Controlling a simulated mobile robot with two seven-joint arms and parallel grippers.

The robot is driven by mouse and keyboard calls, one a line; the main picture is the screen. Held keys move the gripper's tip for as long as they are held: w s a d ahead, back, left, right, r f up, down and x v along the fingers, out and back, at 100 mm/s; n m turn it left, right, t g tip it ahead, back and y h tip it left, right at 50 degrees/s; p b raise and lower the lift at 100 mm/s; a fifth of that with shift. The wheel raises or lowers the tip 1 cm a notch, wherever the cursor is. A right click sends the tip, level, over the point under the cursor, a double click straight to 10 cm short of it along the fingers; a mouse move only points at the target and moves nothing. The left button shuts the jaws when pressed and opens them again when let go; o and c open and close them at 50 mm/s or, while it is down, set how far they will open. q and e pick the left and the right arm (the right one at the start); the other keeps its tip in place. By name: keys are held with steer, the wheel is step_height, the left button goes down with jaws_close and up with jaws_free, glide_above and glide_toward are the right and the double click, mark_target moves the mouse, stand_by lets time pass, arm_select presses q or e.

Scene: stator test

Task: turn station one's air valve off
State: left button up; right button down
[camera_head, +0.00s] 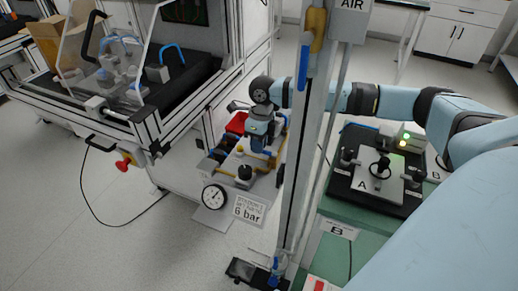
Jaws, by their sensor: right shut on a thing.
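My right gripper (259,143) reaches in from the right, behind the grey post, and points down over a small air panel. It is shut on what looks like the blue handle of the air valve; the fingers hide most of it, so I cannot tell its angle. The panel also carries a black knob (245,173), a round white pressure gauge (214,196) and a sign reading 6 bar (249,209). My left gripper is not in view.
A grey post (297,165) with an AIR sign (351,5) and a blue lever (303,62) stands in front of my right arm. A guarded station (110,125) with a red knob (125,163) is left. A black fixture (405,203) sits on a green bench (370,250) at right.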

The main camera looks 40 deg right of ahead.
stand_by(0.3)
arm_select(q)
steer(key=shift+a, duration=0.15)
arm_select(e)
steer(key=c, duration=1.1)
jaws_free()
steer(key=shift+c, duration=0.2)
steer(key=shift+r, duration=0.1)
arm_select(q)
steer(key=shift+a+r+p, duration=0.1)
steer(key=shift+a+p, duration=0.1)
steer(key=shift+p, duration=0.9)
arm_select(e)
step_height(320, 180, up, 13)
steer(key=w+d, duration=0.1)
steer(key=d, duration=0.1)
steer(key=shift+w+d+r, duration=0.15)
steer(key=shift+r, duration=0.05)
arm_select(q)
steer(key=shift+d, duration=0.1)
